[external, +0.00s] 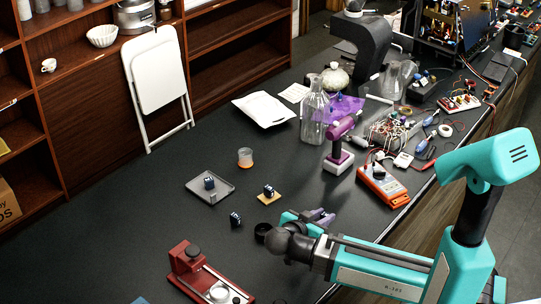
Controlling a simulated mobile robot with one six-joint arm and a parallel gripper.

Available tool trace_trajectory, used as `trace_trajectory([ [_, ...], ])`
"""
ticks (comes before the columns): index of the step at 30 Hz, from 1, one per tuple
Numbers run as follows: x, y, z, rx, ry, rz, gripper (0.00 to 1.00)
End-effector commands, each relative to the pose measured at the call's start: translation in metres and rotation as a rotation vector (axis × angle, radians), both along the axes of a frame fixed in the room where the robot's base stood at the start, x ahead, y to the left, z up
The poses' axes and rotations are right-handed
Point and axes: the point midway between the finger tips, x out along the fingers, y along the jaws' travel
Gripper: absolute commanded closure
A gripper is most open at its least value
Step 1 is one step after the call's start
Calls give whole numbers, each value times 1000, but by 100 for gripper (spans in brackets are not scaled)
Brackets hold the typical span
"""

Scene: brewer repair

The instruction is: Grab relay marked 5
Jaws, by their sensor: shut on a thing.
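Several small dark blue relays with pale markings show in the external view. One relay (209,183) sits in a grey tray (222,194). Another relay (268,190) is on a small orange-tan pad (270,199). A third relay (236,219) is on the dark bench top, left of my wrist, and looks tilted. The markings are too small to read, so I cannot tell which is 5. My gripper (322,216), with purple-grey fingers, is low over the bench, right of these relays. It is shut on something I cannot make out.
A red fixture (205,277) stands at the front. A beaker with orange liquid (245,158), a glass bottle (314,112), a purple tool (340,145) and an orange meter (383,183) stand farther back. The bench's left side is clear.

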Motion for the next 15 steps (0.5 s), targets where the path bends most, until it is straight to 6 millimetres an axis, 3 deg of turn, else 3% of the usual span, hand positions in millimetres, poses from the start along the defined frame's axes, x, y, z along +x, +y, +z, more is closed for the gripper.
trace_trajectory([
  [4,-13,-12,0,1,-1,1,99],
  [15,-13,-8,-2,0,-5,2,99],
])
